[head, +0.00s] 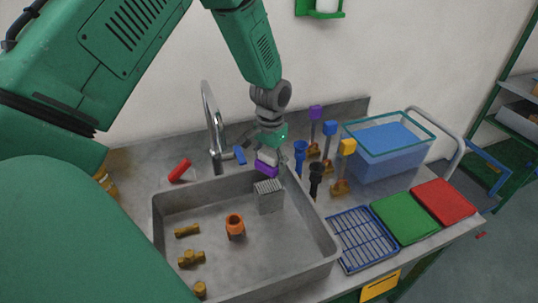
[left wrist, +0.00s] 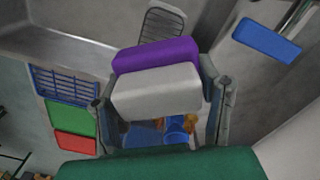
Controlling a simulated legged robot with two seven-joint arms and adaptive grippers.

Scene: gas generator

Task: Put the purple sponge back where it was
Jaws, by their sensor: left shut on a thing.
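The purple sponge (head: 266,168) has a purple layer and a white layer. My left gripper (head: 270,143) is shut on it and holds it near the sink's back rim, by the grey ribbed holder (head: 269,196). In the left wrist view the sponge (left wrist: 155,55) sits between the two fingers of the gripper (left wrist: 162,98), white side nearer the camera. The ribbed holder (left wrist: 162,20) shows just beyond it. I cannot tell whether the sponge touches anything below. My right gripper is not in view.
A blue sponge (head: 239,155) and a red one (head: 180,170) lie behind the sink (head: 160,225), beside the faucet (head: 211,125). Several brushes stand right of the gripper, near a blue bin (head: 385,160). A blue rack (head: 362,240) lies right of the sink. Brass parts lie in the basin.

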